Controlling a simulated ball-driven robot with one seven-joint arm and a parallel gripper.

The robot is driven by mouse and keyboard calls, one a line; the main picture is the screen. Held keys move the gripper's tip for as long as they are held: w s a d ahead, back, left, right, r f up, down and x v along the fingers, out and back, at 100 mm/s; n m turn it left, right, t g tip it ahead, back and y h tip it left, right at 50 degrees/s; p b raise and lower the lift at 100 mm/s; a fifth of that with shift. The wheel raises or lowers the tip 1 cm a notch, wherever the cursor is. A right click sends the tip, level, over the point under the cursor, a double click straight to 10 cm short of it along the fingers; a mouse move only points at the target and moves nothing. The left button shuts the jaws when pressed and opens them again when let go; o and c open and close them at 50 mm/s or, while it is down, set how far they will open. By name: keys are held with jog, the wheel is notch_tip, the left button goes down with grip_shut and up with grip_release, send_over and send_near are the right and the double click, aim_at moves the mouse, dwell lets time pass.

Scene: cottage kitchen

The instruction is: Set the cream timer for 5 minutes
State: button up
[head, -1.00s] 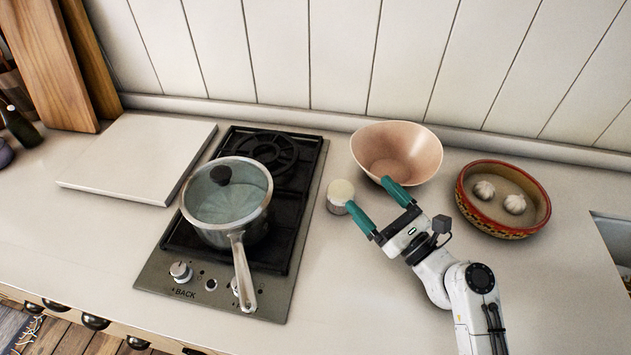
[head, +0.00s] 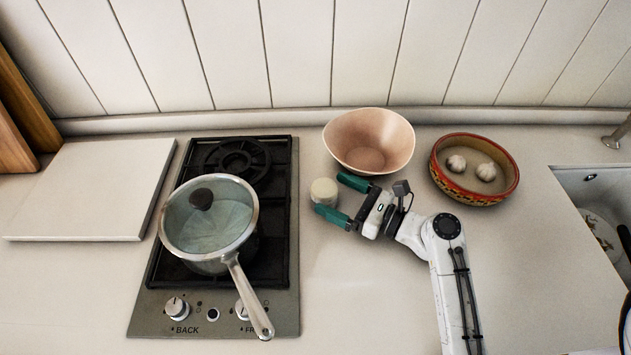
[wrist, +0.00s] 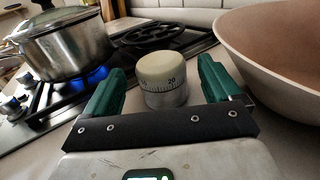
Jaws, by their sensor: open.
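The cream timer (head: 324,191) stands upright on the counter, just right of the hob. In the wrist view the timer (wrist: 163,78) shows a cream domed top over a metallic base, with a dial scale and the number 20 facing me. My gripper (head: 337,197) is open, with green fingers pointing left toward the timer. In the wrist view my gripper's fingers (wrist: 161,90) stand one on each side of the timer, with gaps between. I cannot tell from these views whether the timer is fully between the fingertips.
A pink bowl (head: 369,143) stands close behind my gripper. A lidded saucepan (head: 209,225) sits on the gas hob (head: 170,270), and a blue flame burns under it. A patterned dish (head: 445,181) with garlic is to the right. The counter front of the timer is clear.

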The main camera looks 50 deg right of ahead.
aim_at(317, 183)
jog(key=shift+p+x, duration=0.4)
jog(key=shift+x, duration=2.35)
jog(key=shift+c, duration=0.2)
jog(key=c, duration=0.9)
jog(key=shift+r, duration=0.1)
jog(key=shift+c, duration=0.2)
jog(key=shift+r+p, duration=0.1)
jog(key=shift+p, duration=0.45)
jog(key=shift+m+h, duration=0.3)
jog(key=shift+d, duration=0.1)
jog(key=o, duration=1)
jog(key=shift+f, duration=0.2)
